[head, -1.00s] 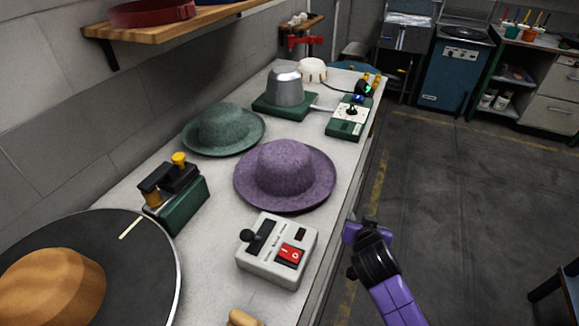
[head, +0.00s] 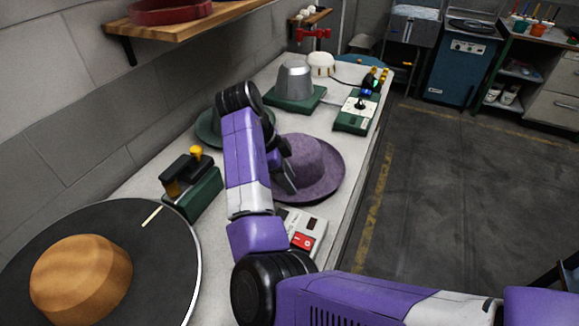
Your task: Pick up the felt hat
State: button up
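A purple felt hat (head: 318,168) with a round crown and wide brim lies on the grey bench. My arm covers its left side. A green felt hat (head: 206,127) lies behind it to the left, mostly hidden behind my arm. My gripper (head: 287,180) shows as dark parts in front of the left side of the purple hat's crown, low over the brim. I cannot tell whether it touches the hat. Its fingers are partly hidden by my arm, so open or shut does not show.
A white control box (head: 303,231) with a red switch is partly behind my arm. A green device (head: 193,188) and a round black plate (head: 165,262) with a wooden block stand left. A metal dome press (head: 294,82) stands farther back. A shelf (head: 185,33) overhangs the wall side.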

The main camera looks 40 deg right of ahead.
aim_at(299, 200)
jog(key=shift+w+a+p+x, duration=0.15)
jog(key=shift+p+x, duration=0.4)
jog(key=shift+x, duration=1.4)
jog(key=shift+w+a+p+x, duration=0.1)
jog(key=shift+p+x, duration=0.45)
jog(key=shift+x, duration=1.45)
jog(key=shift+f, duration=0.1)
grip_shut()
